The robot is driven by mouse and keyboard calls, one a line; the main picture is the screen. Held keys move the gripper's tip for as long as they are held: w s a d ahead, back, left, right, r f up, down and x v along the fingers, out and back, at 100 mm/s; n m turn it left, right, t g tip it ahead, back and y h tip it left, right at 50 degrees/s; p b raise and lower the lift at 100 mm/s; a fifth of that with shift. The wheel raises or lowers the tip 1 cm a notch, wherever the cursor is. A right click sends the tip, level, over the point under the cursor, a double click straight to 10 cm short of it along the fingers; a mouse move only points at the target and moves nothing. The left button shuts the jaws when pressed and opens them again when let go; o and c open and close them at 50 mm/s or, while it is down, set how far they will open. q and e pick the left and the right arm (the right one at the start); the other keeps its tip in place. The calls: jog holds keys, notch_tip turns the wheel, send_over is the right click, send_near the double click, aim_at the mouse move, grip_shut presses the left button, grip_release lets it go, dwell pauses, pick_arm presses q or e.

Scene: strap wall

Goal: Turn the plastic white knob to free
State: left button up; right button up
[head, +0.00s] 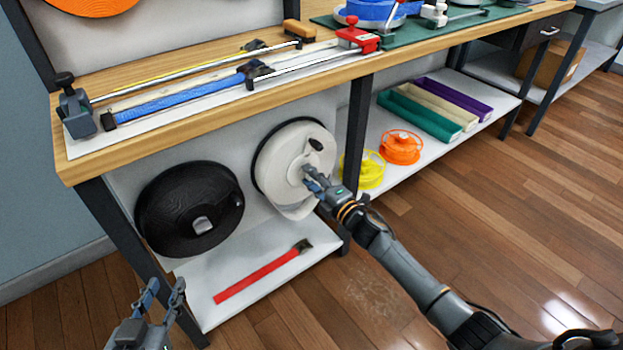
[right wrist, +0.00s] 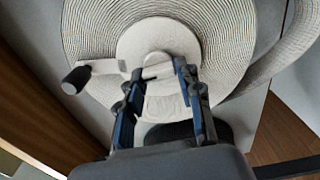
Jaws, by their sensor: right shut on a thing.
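The white strap reel (head: 278,165) is mounted on the panel under the bench, right of the black reel. It has a white hub and a crank with a black grip (head: 316,144). My right gripper (head: 312,176) is at its hub, shut on the white knob, which its fingers mostly hide in the head view. In the right wrist view the fingers of my right gripper (right wrist: 158,72) sit on both sides of the white knob (right wrist: 157,60). The knob's setting cannot be read. My left gripper (head: 164,285) is open and empty at the lower left, apart from everything.
The black reel (head: 170,225) hangs to the left. A red strap tool (head: 262,272) lies on the low shelf below. Yellow (head: 368,168) and orange (head: 400,147) spools stand right of the bench leg (head: 356,125). The bench top (head: 185,125) overhangs the reels. The floor in front is clear.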

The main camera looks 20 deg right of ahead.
jog(key=shift+f, duration=0.1)
jog(key=o, duration=1.1)
jog(key=shift+o, duration=0.2)
jog(key=v, duration=1.2)
